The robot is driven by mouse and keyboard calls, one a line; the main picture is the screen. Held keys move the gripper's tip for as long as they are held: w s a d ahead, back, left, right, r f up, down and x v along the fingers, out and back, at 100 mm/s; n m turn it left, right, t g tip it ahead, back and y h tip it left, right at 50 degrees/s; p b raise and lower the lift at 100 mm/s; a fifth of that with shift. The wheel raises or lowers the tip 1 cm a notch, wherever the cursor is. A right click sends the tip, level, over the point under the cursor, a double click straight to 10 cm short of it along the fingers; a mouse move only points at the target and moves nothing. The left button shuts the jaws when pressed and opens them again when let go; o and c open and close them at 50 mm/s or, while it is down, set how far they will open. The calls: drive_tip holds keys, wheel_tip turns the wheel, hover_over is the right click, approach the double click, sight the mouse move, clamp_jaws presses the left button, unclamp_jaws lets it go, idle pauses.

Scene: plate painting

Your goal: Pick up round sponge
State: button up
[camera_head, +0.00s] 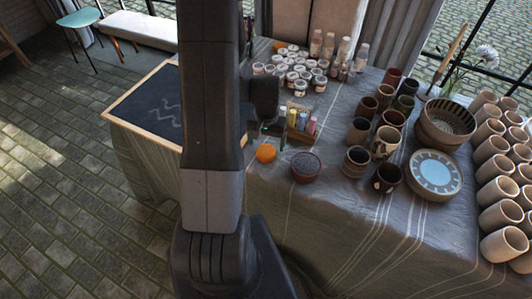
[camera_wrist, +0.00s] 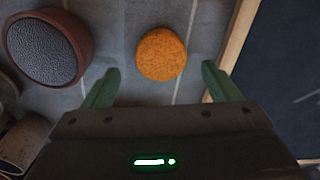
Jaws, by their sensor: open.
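The round sponge (camera_wrist: 161,54) is a small orange disc lying on the grey striped tablecloth. In the head view the sponge (camera_head: 266,153) is on the near part of the table, just left of a small dark bowl. My gripper (camera_wrist: 160,85) is open, with its two green fingers spread wide and nothing between them. In the wrist view the sponge lies ahead of the fingertips, roughly centred between them and apart from both. In the head view my arm hides much of the gripper (camera_head: 272,130).
The dark bowl (camera_wrist: 47,46) with grainy grey contents stands beside the sponge. A wood-framed blackboard (camera_head: 150,105) lies on the other side. A box of coloured bottles (camera_head: 301,122) stands behind. Cups, plates and stacked pots (camera_head: 497,170) crowd the right. The front tablecloth (camera_head: 310,215) is clear.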

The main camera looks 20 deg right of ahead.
sight(266, 150)
drive_tip(key=shift+w+f+p, duration=0.1)
drive_tip(key=shift+f+p, duration=0.35)
drive_tip(key=shift+f, duration=2.05)
drive_tip(key=c, duration=1.1)
drive_tip(key=shift+o, duration=0.2)
drive_tip(key=shift+r, duration=0.15)
wheel_tip(266, 150, up, 10)
drive_tip(key=shift+f+b, duration=0.15)
drive_tip(key=shift+b, duration=0.25)
